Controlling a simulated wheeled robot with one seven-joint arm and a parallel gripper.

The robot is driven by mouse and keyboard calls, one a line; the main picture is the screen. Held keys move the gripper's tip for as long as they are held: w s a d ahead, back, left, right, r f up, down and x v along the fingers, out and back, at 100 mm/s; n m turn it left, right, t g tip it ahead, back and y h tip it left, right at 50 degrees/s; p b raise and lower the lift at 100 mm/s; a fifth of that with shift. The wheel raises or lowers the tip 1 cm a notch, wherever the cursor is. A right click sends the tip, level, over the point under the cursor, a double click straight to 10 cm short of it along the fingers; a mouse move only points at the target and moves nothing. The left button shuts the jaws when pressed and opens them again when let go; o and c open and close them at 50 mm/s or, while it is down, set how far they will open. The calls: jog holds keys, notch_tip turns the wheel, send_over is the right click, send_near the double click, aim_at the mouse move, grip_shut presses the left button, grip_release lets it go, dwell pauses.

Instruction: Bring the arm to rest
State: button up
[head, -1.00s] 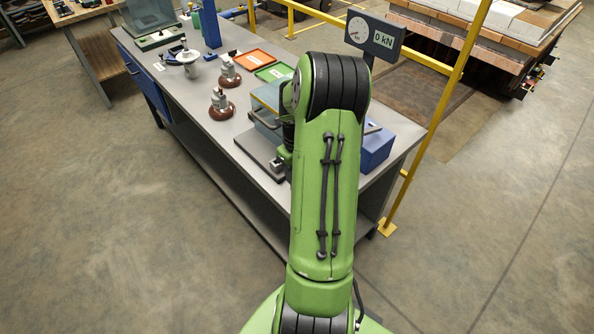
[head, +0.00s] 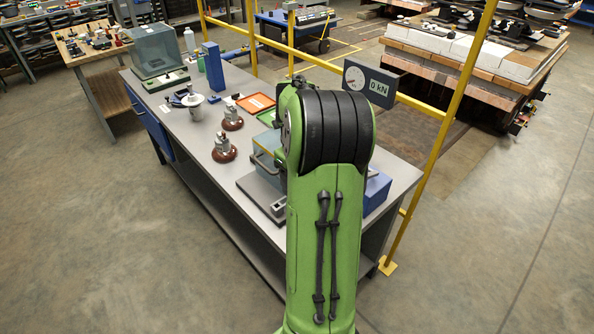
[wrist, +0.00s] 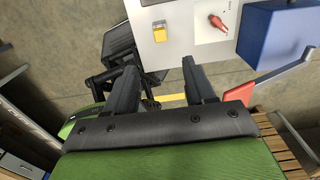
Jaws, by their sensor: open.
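My gripper (wrist: 156,75) shows in the wrist view with its two dark fingers apart and nothing between them. Beyond the fingertips are bare floor and the edge of a light panel. In the head view my green arm stands upright in front of the workbench (head: 228,228), and its raised elbow hides part of the bench top. My gripper is hidden behind the arm in that view.
A 0 kN gauge (head: 370,84) and a yellow post (head: 432,150) stand to the right. Floor at left is clear.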

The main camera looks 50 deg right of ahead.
jog(key=shift+r, duration=0.8)
jog(key=a+r+n+t+h, duration=0.1)
jog(key=a+r+n, duration=0.3)
jog(key=a+n, duration=0.6)
jog(key=a+r+n+t+h, duration=0.1)
jog(key=a+r+n, duration=0.4)
jog(key=a+n, duration=0.5)
jog(key=s+a+n+t+y, duration=0.1)
jog(key=s+a+n, duration=0.3)
jog(key=n, duration=0.5)
jog(key=s+a+n+t+y, duration=0.1)
jog(key=s+a+n+t, duration=0.1)
jog(key=s+a+n, duration=0.3)
jog(key=a+n, duration=0.1)
jog(key=n, duration=0.3)
jog(key=shift+a+f+t, duration=0.25)
jog(key=shift+f+t, duration=0.05)
jog(key=shift+f, duration=0.1)
